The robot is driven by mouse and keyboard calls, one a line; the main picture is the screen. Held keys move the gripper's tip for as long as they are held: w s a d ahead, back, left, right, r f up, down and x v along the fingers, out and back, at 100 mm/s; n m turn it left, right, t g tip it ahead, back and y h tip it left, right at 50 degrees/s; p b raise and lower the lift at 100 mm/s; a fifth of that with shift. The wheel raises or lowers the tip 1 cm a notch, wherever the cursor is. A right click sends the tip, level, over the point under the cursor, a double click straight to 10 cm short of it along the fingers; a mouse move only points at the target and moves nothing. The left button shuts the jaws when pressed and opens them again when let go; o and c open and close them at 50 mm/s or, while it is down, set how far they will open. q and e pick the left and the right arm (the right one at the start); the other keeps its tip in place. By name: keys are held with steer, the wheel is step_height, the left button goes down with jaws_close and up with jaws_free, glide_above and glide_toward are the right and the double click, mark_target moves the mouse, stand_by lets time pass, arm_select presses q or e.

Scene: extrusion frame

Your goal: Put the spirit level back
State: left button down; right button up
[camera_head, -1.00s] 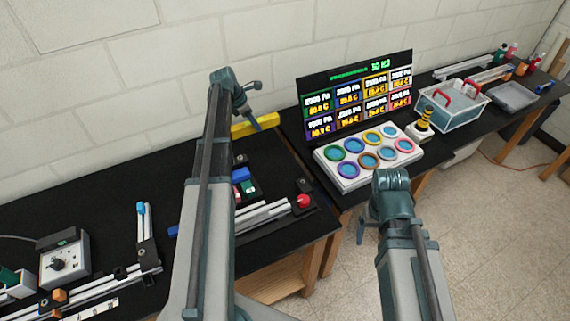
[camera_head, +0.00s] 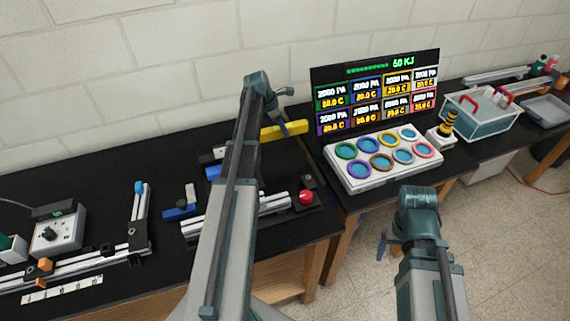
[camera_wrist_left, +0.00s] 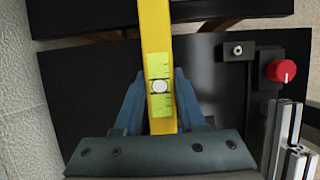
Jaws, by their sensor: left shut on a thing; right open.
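The spirit level is a yellow bar (camera_head: 294,129) near the wall, at the back of the black bench, just left of the display screen. My left gripper (camera_head: 284,122) is shut on it. In the left wrist view the level (camera_wrist_left: 157,55) runs lengthwise between the two fingers (camera_wrist_left: 160,105), with its pale vial window near the fingertips. Whether the level touches the bench I cannot tell. My right gripper (camera_head: 385,245) is open and empty, in front of the bench over the floor.
The display screen (camera_head: 375,95) and a white tray of coloured rings (camera_head: 385,160) stand to the right. A control box (camera_head: 58,230) is at the left.

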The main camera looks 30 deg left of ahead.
mark_target(287, 157)
arm_select(q)
steer(key=shift+f+b, duration=0.65)
steer(key=shift+f, duration=0.45)
arm_select(e)
steer(key=shift+f, duration=1.1)
arm_select(q)
step_height(287, 157, down, 10)
steer(key=b, duration=1)
steer(key=shift+f, duration=0.15)
arm_select(e)
step_height(287, 157, down, 10)
arm_select(q)
steer(key=shift+r, duration=0.2)
steer(key=shift+f, duration=0.15)
steer(key=shift+c, duration=2.4)
jaws_free()
arm_select(e)
steer(key=shift+f, duration=0.1)
